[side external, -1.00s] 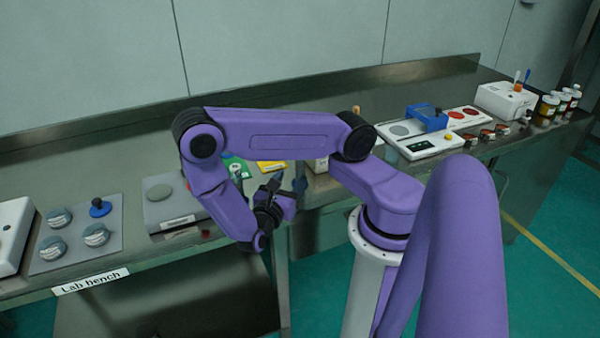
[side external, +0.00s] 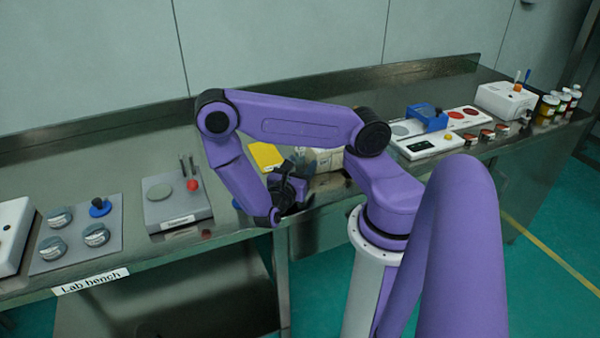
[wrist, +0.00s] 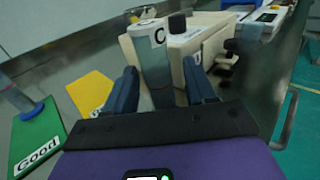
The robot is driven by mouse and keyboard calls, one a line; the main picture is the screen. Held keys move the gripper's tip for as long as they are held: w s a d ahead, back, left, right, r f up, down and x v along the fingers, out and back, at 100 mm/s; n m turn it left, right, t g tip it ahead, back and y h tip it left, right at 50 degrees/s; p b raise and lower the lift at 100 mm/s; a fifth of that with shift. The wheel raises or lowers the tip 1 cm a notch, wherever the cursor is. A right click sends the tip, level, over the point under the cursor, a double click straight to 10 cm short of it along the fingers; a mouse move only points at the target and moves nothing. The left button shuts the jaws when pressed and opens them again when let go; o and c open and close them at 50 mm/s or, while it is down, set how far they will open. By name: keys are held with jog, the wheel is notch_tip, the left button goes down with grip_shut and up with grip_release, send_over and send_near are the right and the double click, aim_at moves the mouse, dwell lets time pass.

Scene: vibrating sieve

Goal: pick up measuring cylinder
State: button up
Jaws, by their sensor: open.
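In the wrist view, a clear upright tube with a blue base, which looks like the measuring cylinder (wrist: 18,98), stands on a green mat (wrist: 38,140) marked "Good" at the left edge. Its top is cut off by the frame. My gripper (wrist: 160,75) is open, its two blue fingers apart, to the right of that tube. A grey upright cylindrical body with a white label "C" (wrist: 152,62) shows between and beyond the fingers; I cannot tell whether they touch it. In the side view my gripper (side external: 290,187) is low over the bench's front part, and my arm hides most of the mat.
A yellow card (wrist: 90,92) lies left of the fingers. A cream box-like unit (wrist: 205,30) with a dark knob stands just beyond them. In the side view, a grey plate device (side external: 175,212) stands left of my arm, and a blue-topped white instrument (side external: 437,145) stands right.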

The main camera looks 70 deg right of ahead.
grip_shut()
jog(key=shift+r, duration=0.2)
jog(key=shift+r, duration=4.9)
